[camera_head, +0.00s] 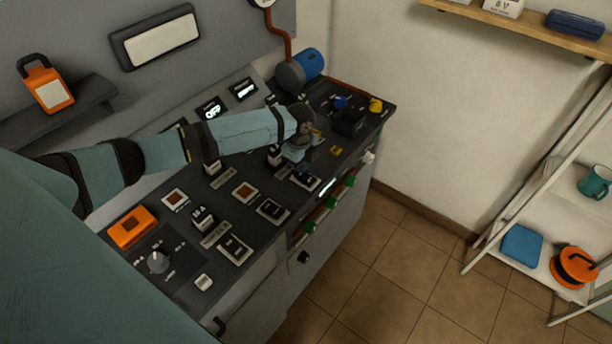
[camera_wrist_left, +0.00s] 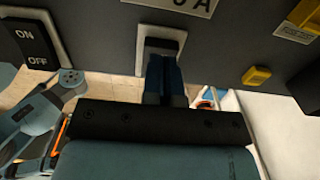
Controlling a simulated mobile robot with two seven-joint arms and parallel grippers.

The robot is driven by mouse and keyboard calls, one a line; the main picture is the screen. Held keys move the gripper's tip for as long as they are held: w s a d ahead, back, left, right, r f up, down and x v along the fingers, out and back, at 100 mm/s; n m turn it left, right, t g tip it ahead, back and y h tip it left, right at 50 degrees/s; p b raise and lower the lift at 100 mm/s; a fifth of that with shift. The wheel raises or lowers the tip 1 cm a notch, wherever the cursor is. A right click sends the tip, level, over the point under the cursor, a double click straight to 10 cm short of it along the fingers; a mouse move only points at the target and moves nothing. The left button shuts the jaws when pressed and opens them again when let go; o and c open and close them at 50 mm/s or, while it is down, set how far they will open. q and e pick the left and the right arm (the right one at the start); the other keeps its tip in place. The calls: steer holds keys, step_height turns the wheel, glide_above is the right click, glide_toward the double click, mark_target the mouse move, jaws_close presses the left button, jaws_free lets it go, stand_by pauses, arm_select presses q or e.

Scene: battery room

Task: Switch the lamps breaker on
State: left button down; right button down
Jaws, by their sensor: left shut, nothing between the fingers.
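My left gripper (camera_head: 302,168) reaches over the dark control panel (camera_head: 322,120), near its front edge. In the left wrist view its fingers (camera_wrist_left: 162,72) are shut and empty, with the tips at a white-framed part (camera_wrist_left: 172,33) of the panel. The fingers hide most of that part, and I cannot tell whether they touch it. A black ON/OFF switch (camera_wrist_left: 32,42) sits to the left, with a cut-off label (camera_wrist_left: 180,6) above. I cannot read which breaker is the lamps one.
A yellow block (camera_wrist_left: 257,76) is on the panel right of the fingers. Several switches, an orange box (camera_head: 132,226) and a grey knob (camera_head: 158,262) cover the nearer panel. Green parts (camera_head: 331,202) line its front. The tiled floor (camera_head: 400,260) on the right is clear.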

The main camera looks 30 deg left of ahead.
arm_select(q)
steer(key=shift+s+f, duration=0.1)
steer(key=shift+f, duration=0.7)
stand_by(0.4)
step_height(320, 180, up, 4)
steer(key=p, duration=0.3)
steer(key=shift+f, duration=0.2)
step_height(320, 180, up, 2)
steer(key=shift+p, duration=1.2)
steer(key=shift+r+p, duration=0.8)
steer(key=shift+p, duration=0.05)
steer(key=shift+f, duration=0.1)
